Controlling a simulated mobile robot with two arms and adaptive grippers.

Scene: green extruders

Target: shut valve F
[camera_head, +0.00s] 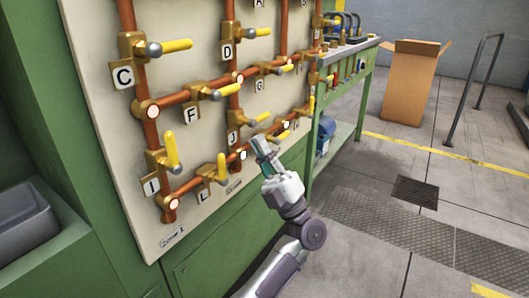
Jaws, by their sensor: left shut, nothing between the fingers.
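Valve F is a brass valve body (199,92) on a copper pipe, with a yellow lever handle (225,92) pointing right, roughly along its pipe run. Its tag, marked F (192,115), hangs below it on the pale panel (110,150). My left gripper (259,145) is shut and empty. My right gripper is not in view.
Valves C (132,46), D (229,31), G (268,68), I (158,160) and L (210,172) surround valve F. A green workbench (345,60) stands beyond the panel. A cardboard box (408,85) and a metal rail (473,85) stand farther right. The floor between is clear.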

